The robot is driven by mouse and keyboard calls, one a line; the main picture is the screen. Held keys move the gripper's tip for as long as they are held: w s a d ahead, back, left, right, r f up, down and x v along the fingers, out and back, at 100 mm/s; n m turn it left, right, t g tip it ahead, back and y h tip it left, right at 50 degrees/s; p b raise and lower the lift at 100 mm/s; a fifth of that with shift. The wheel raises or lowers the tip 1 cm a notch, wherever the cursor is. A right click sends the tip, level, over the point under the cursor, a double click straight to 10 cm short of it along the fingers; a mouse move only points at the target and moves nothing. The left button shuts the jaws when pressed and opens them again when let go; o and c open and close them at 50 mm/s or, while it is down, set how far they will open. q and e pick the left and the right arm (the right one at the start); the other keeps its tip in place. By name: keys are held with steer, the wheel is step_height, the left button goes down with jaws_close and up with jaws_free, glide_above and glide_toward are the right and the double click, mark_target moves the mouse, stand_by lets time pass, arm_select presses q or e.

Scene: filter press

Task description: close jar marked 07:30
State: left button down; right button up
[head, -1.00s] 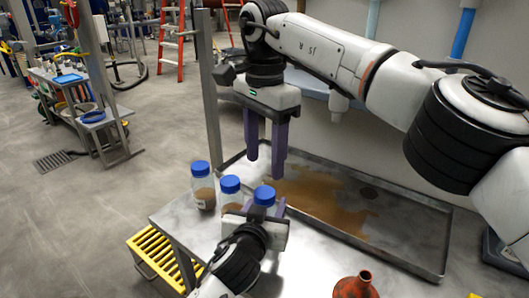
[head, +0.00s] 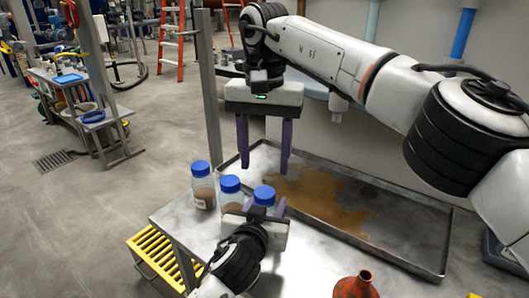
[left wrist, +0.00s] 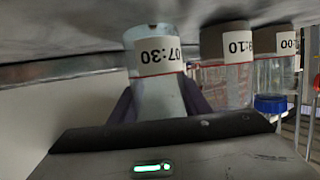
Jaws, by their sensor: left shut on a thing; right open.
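The jar marked 07:30 (left wrist: 160,85) is clear, with its label upside down in the left wrist view. In the head view it is the rightmost of three jars, topped by a blue lid (head: 264,194). My left gripper (head: 264,211) is shut around its body; it also shows in the left wrist view (left wrist: 158,108), where the gripper hides the lid end. The jar stands upright at the metal table. My right gripper (head: 264,172) is open and empty, pointing down above the blue lid. I cannot tell whether the lid is tight.
Two other blue-lidded jars with brown contents, the middle jar (head: 231,202) and the left jar (head: 203,190), stand close to the left. A metal tray (head: 400,262) with a brown stain lies behind.

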mark_target(264, 192)
step_height(264, 192, down, 7)
steer(key=shift+f, duration=0.15)
stand_by(0.4)
